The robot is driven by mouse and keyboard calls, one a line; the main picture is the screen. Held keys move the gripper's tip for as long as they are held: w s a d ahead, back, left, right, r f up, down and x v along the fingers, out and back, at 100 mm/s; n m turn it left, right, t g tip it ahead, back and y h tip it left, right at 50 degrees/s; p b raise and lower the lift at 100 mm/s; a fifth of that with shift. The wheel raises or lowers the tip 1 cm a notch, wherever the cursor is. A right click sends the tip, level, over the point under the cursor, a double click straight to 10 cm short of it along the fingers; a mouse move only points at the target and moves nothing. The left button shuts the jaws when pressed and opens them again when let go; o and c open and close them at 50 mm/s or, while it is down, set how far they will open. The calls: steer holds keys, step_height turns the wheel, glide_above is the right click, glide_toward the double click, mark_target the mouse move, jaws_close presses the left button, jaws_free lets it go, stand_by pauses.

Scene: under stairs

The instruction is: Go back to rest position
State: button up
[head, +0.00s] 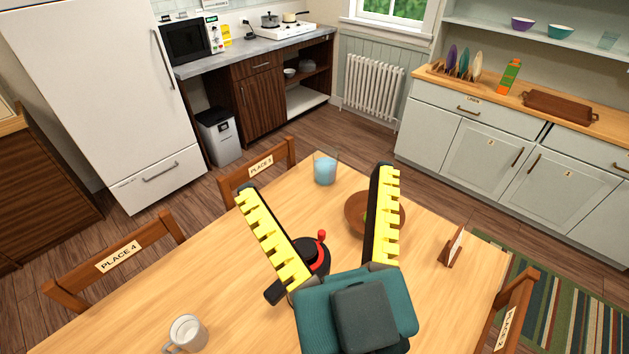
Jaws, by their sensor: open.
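My gripper (315,188) shows in the head view, in the lower middle, above the wooden dining table (235,287). Its two long yellow toothed fingers are spread wide apart, with nothing between them. The teal gripper body is at the bottom of the picture. The fingers partly cover a black pot with a red part (312,255) and a brown bowl (356,214) on the table. What the bowl holds is mostly hidden.
Open floor (330,140) lies beyond, before the cabinets (480,150).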

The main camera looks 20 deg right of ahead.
step_height(320, 180, up, 19)
steer(key=p, duration=1.9)
steer(key=shift+f, duration=0.15)
